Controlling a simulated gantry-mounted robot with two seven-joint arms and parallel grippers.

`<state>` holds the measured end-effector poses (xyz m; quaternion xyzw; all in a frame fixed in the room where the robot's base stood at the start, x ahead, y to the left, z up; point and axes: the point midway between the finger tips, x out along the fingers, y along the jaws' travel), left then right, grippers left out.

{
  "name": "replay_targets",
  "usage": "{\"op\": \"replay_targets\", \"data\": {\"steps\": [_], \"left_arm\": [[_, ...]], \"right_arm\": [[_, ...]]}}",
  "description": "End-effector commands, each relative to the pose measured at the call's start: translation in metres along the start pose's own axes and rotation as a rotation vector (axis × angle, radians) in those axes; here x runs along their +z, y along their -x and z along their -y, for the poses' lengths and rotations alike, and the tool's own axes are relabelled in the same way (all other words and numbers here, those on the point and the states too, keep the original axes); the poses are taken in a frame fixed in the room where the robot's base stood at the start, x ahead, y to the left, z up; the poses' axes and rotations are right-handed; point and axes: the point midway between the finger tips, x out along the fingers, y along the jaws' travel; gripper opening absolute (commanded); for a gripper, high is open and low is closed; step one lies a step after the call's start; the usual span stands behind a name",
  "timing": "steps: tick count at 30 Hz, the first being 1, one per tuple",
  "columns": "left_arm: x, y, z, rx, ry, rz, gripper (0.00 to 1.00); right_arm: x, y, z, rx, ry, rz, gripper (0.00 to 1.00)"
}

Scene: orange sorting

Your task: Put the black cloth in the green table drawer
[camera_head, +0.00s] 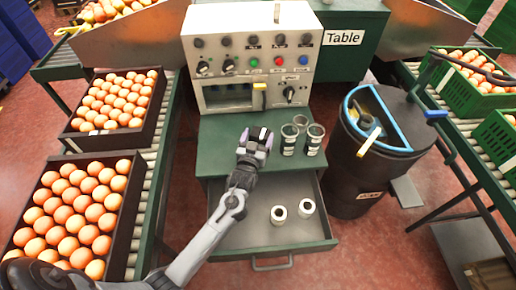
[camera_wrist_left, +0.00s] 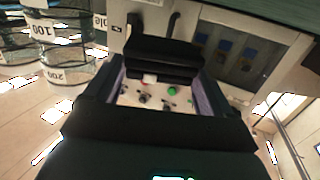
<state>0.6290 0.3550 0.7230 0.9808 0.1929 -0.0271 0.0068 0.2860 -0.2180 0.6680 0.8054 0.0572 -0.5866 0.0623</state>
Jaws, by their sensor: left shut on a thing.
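My left gripper (camera_head: 258,140) is above the green table top (camera_head: 222,140), in front of the control panel. It is shut on a black thing, which I take to be the black cloth (camera_wrist_left: 160,66); in the left wrist view it spans between the purple-grey finger pads. In the head view the cloth is too small to make out clearly. The green table drawer (camera_head: 240,237) is pulled open below and in front of the gripper. Its handle (camera_head: 271,266) faces the front. My right gripper is not in view.
Two small white cylinders (camera_head: 278,214) (camera_head: 307,207) stand in the drawer's right part; its left part looks clear. Several glass beakers (camera_head: 315,139) stand right of the gripper. The control panel (camera_head: 230,45) rises behind. A black bin (camera_head: 345,165) stands right; egg-like oranges fill crates (camera_head: 155,100) left.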

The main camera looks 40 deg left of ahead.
Motion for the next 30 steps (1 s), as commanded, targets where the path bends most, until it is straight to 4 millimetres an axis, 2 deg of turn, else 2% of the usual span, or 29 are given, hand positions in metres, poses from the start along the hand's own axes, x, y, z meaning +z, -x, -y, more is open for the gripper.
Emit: {"op": "replay_targets", "data": {"steps": [12, 26, 27, 30], "left_arm": [[0.048, -0.003, 0.000, 0.000, 0.000, 0.000, 0.53], [0.053, -0.003, 0.000, 0.000, 0.000, 0.000, 0.53], [0.052, -0.003, 0.000, 0.000, 0.000, 0.000, 0.88], [0.052, -0.003, 0.000, 0.000, 0.000, 0.000, 1.00]], "right_arm": [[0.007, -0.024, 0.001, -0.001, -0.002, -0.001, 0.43], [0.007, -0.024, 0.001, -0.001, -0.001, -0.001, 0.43], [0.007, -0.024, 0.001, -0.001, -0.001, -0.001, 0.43], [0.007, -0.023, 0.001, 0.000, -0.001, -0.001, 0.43]]}}
